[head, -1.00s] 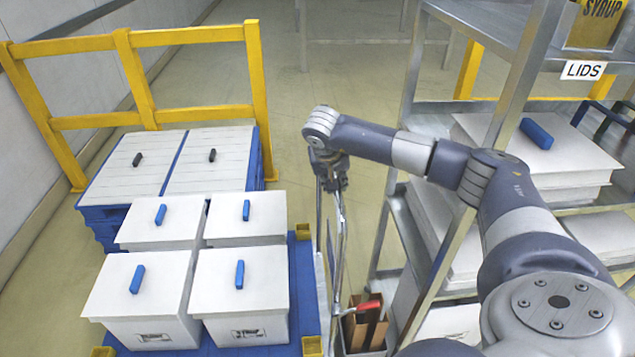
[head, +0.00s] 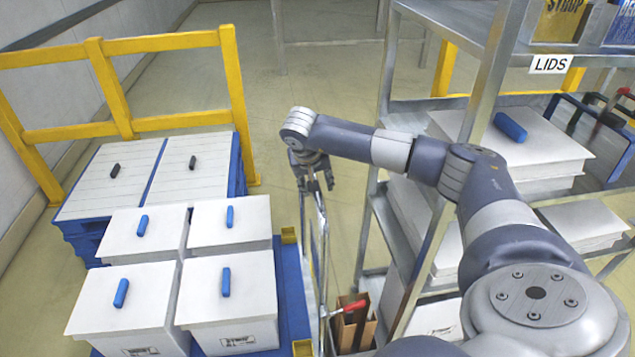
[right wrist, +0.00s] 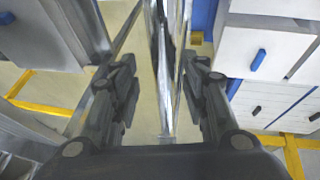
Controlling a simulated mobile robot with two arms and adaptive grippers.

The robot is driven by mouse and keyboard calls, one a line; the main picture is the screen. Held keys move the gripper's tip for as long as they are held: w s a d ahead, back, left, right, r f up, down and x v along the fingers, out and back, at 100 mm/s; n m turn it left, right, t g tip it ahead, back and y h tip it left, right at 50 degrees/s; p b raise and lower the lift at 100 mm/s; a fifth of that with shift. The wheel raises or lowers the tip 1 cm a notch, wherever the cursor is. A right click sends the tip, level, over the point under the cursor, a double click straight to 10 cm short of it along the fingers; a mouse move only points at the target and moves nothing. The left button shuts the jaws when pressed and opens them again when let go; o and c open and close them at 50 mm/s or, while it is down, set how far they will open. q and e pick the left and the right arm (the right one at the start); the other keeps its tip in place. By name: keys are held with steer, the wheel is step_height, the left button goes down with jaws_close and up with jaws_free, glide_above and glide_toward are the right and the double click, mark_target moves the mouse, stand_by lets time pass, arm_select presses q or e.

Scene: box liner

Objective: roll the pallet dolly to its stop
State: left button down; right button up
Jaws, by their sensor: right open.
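The pallet dolly (head: 289,290) is a low blue deck with yellow corner blocks, bearing several white lidded boxes (head: 228,285) with blue handles. An upright metal handle frame (head: 322,240) stands at its right side; whether it joins the deck is hidden. My right gripper (head: 318,178) is at the top of this frame, pointing down. In the right wrist view, its fingers (right wrist: 160,95) are apart, with shiny metal bars (right wrist: 162,60) between them, and no clear grip shows. My left gripper is not in view.
Blue pallets (head: 85,220) with white slatted tops stand just beyond the dolly, before a yellow railing (head: 125,130). A metal shelf rack (head: 490,75) labelled LIDS is close on the right. A bin with a red-handled tool (head: 355,306) sits between. Floor beyond is clear.

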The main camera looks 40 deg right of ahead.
steer(key=v, duration=1.1)
steer(key=shift+r, duration=0.1)
